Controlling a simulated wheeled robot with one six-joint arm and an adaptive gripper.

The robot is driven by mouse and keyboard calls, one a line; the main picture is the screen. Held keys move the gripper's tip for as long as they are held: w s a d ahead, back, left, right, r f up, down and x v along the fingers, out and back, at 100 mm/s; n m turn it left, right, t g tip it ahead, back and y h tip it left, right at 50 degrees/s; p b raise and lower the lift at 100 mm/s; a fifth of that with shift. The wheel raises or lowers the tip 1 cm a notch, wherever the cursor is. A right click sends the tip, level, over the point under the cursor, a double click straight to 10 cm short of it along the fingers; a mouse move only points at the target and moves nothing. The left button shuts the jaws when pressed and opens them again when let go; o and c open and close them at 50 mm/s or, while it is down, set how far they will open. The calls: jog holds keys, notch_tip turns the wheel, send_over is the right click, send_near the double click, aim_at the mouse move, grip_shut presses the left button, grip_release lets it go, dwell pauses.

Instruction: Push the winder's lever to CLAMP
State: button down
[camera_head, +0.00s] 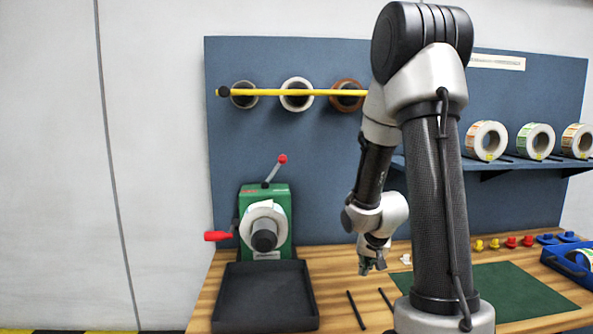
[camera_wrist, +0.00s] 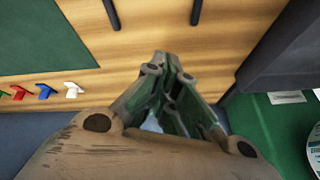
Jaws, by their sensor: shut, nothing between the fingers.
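The green winder (camera_head: 280,202) stands on the left part of the bench, with a white roll on its dark hub. Its lever (camera_head: 271,172) rises from the top, leaning up and right to a red knob (camera_head: 282,159). No CLAMP marking is readable. My gripper (camera_head: 372,267) is right of the winder, low over the bench and apart from the lever. In the wrist view my gripper (camera_wrist: 166,58) has its fingertips together with nothing between them. The winder's green side (camera_wrist: 262,122) shows at the right there; the lever is out of that view.
A red crank handle (camera_head: 217,236) sticks out left of the winder. A black tray (camera_head: 263,300) stands before it. Two dark rods (camera_head: 356,310) lie on the bench. A yellow bar (camera_head: 300,92) with rolls is above. A green mat (camera_head: 520,290) lies right, partly behind my arm.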

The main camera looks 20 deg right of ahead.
jog(key=w+m+t, duration=0.1)
jog(key=w, duration=0.1)
jog(key=w+f+m+t, duration=0.1)
jog(key=w, duration=0.1)
jog(key=w+t, duration=0.1)
jog(key=w, duration=0.2)
jog(key=shift+d+f+m+y, duration=0.3)
jog(key=shift+m, duration=0.1)
jog(key=w, duration=0.1)
jog(key=w+m+t, duration=0.1)
jog(key=w+t, duration=0.1)
jog(key=shift+a+r+m, duration=0.25)
jog(key=shift+r+m, duration=0.05)
jog(key=shift+r, duration=0.1)
jog(key=w+a+r+m+t+y, duration=0.2)
jog(key=r+m+t+y, duration=0.1)
jog(key=r, duration=0.7)
jog(key=w+a+r+m+t+y, duration=0.3)
jog(key=r+m+t, duration=0.3)
jog(key=r, duration=0.3)
jog(key=shift+a+r+t, duration=0.2)
jog(key=shift+r+t, duration=0.2)
jog(key=shift+t, duration=0.5)
jog(key=shift+w, duration=0.15)
